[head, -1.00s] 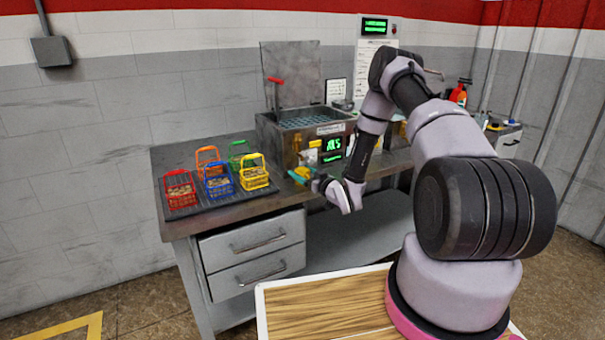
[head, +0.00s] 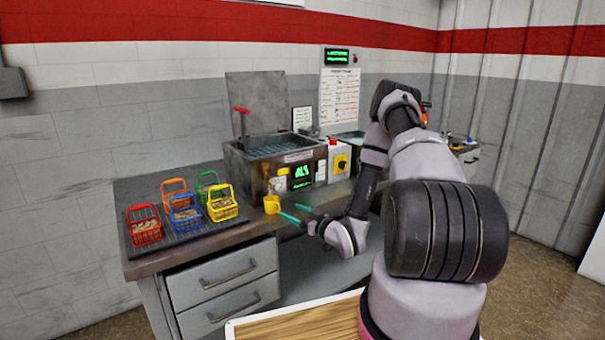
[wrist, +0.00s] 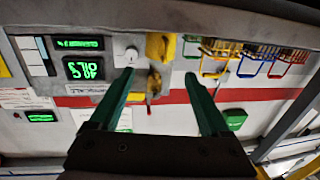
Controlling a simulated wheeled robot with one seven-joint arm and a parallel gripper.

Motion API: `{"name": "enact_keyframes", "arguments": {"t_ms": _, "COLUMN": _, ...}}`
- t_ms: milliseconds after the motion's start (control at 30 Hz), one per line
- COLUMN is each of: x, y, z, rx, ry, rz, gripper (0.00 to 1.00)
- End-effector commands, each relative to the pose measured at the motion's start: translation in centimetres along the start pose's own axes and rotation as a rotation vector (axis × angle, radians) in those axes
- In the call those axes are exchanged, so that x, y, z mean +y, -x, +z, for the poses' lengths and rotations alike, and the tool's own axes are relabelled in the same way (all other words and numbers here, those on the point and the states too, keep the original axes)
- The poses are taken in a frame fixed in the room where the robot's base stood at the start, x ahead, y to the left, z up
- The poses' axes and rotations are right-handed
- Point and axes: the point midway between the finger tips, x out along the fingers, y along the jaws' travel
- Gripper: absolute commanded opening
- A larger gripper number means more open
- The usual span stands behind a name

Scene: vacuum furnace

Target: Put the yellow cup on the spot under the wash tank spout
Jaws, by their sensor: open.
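The yellow cup (head: 272,204) stands on the bench near its front edge, right of the baskets and in front of the metal tank (head: 262,176). My gripper (head: 292,212) is open and empty, its green fingers pointing at the cup from the right, a short way off. In the wrist view, which is upside down, the cup (wrist: 160,46) shows beyond the gap between my fingertips (wrist: 159,74). A brass tap (wrist: 153,84) shows just behind the cup on the tank front. The spot under the spout is not clearly visible.
Several coloured baskets stand on a dark mat (head: 190,235) at the left. Drawers (head: 222,277) lie below the bench top. A strip of bench in front of the tank is clear.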

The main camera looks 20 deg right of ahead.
Motion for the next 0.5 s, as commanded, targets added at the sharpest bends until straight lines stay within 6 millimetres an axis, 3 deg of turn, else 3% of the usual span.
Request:
{"name": "enact_keyframes", "arguments": {"t_ms": 167, "x": 1.1, "y": -0.9, "z": -1.2, "rx": -0.046, "ry": 0.018, "rz": 0.007, "gripper": 0.81}}
{"name": "enact_keyframes", "arguments": {"t_ms": 267, "x": 2.7, "y": -1.9, "z": -3.3, "rx": -0.125, "ry": 0.040, "rz": 0.029, "gripper": 0.81}}
{"name": "enact_keyframes", "arguments": {"t_ms": 500, "x": 6.6, "y": -3.1, "z": -10.7, "rx": -0.355, "ry": 0.074, "rz": 0.143, "gripper": 0.81}}
